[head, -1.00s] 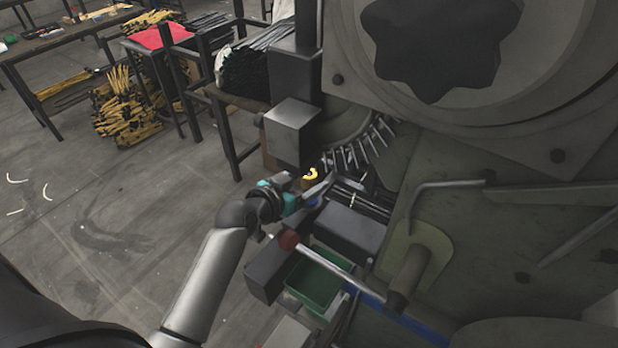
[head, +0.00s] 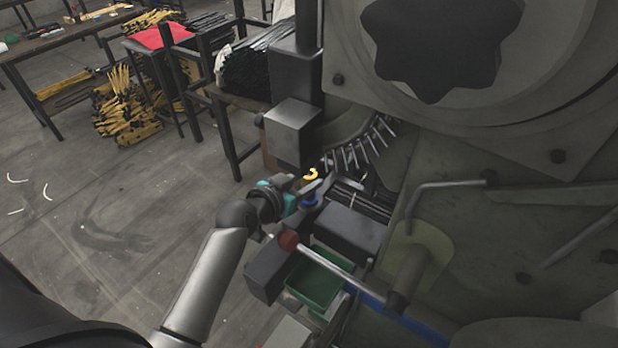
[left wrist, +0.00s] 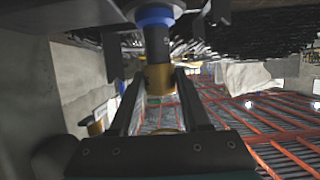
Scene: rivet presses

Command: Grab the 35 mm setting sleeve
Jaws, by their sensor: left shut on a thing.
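My left gripper (head: 318,189) is beside the press, just below the grey block. In the left wrist view its two dark fingers (left wrist: 160,82) are shut on a sleeve, an upright dark cylinder (left wrist: 157,45) with a blue band (left wrist: 155,15) above and a brass-coloured lower end. No size marking is readable. The sleeve's upper end runs into dark machine parts, so I cannot tell whether it is still seated there. My right gripper is not in view.
A grey block (head: 291,130) hangs close above the gripper. A red-knobbed lever (head: 340,266), a green bin (head: 318,285) and a dark block (head: 352,233) lie close in front. A small brass piece (left wrist: 95,125) stands left of the fingers. Open floor lies left.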

